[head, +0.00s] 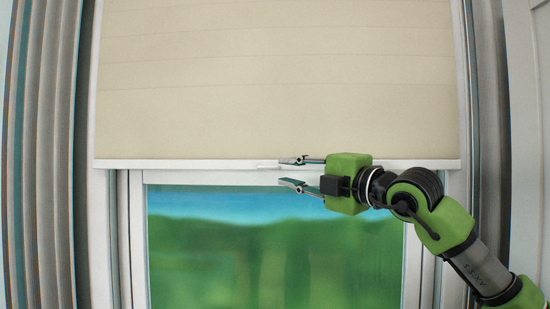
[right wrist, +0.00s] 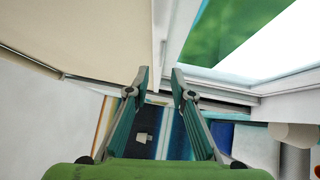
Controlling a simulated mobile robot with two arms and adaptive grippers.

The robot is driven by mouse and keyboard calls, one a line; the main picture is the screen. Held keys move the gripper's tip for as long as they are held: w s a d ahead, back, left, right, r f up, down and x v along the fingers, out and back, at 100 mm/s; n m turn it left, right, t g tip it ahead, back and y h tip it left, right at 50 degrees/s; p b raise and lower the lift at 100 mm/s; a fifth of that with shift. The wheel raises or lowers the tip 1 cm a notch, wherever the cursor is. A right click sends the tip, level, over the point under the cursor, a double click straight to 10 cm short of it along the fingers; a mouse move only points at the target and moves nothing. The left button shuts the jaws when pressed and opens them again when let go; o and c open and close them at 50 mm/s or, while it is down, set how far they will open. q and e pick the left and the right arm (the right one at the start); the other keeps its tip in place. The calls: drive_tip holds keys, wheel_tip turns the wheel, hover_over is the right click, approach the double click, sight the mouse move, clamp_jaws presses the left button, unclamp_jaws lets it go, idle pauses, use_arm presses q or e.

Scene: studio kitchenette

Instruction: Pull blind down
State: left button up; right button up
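The beige blind (head: 275,80) covers the upper part of the window in the head view. Its white bottom bar (head: 200,164) runs level across the window, with a small pale tab (head: 267,167) near the middle. My right gripper (head: 281,171) is open, its fingertips just right of the tab, one finger above the other. In the right wrist view its two fingers (right wrist: 156,75) stand apart with a visible gap, with the blind (right wrist: 85,35) on the left. I cannot tell whether the fingers touch the bar. My left gripper is not in view.
Window glass (head: 270,250) shows below the bar, inside a white frame (head: 135,240). Grey curtains hang at the left (head: 55,150) and right (head: 490,100). The space in front of the blind left of my right gripper is clear.

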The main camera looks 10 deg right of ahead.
sight(270, 169)
drive_tip(key=p+x, duration=0.2)
drive_tip(key=x, duration=0.2)
drive_tip(key=shift+w+r, duration=0.15)
drive_tip(key=shift+w+a, duration=0.35)
drive_tip(key=shift+w, duration=0.05)
clamp_jaws()
